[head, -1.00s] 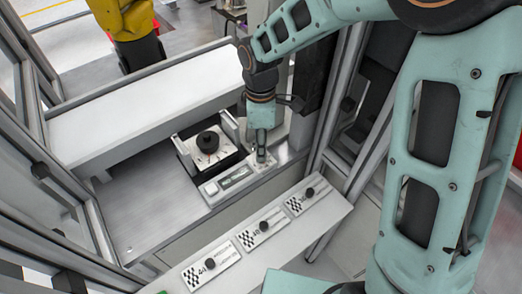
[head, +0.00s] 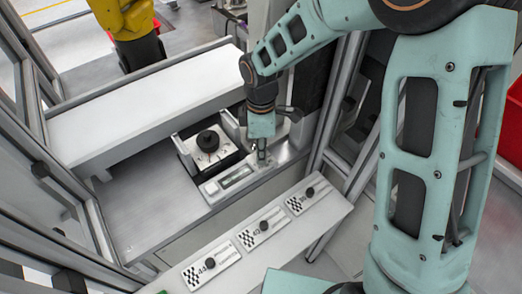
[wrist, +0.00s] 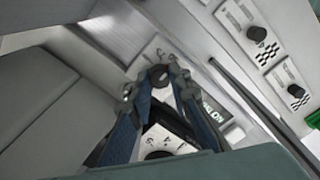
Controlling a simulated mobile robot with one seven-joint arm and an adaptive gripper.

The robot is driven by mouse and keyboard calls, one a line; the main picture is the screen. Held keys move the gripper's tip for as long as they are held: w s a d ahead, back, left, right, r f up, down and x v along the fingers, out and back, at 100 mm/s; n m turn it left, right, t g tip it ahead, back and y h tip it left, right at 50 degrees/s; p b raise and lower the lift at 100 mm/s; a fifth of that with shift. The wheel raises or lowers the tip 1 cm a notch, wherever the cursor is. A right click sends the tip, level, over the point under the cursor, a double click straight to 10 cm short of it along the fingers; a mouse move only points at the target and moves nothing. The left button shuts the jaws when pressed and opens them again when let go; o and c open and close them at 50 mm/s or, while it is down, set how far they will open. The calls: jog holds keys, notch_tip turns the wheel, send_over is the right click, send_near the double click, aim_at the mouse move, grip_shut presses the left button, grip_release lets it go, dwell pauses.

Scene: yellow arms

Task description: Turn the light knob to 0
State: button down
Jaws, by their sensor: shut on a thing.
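A small dark round knob (wrist: 158,72), which I take for the light knob, sits on the pale panel at the right end of the display (head: 237,178). In the wrist view my gripper (wrist: 157,77) has its fingertips closed around this knob. In the head view my gripper (head: 262,156) is low over the panel, and it hides the knob. The display, also in the wrist view (wrist: 214,108), shows light text ending in "ON". The knob's pointer and setting cannot be read.
A larger black dial (head: 208,140) on a white numbered plate stands close to the left of my gripper, between upright plates. A sloped panel (head: 225,238) with several small knobs is in front. Metal frame posts (head: 330,110) stand close on the right.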

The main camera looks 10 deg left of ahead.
jog(key=shift+m, duration=0.4)
jog(key=m+b, duration=0.1)
jog(key=m, duration=0.1)
jog(key=shift+m+b, duration=0.4)
jog(key=m+b, duration=0.1)
jog(key=m, duration=0.3)
jog(key=shift+m+b, duration=0.3)
jog(key=shift+b, duration=0.05)
jog(key=m+b, duration=0.1)
jog(key=m, duration=0.3)
jog(key=shift+w+m+b, duration=0.1)
jog(key=shift+m+b, duration=0.5)
jog(key=shift+m, duration=1.2)
jog(key=c, duration=1.8)
grip_release()
jog(key=shift+r, duration=0.15)
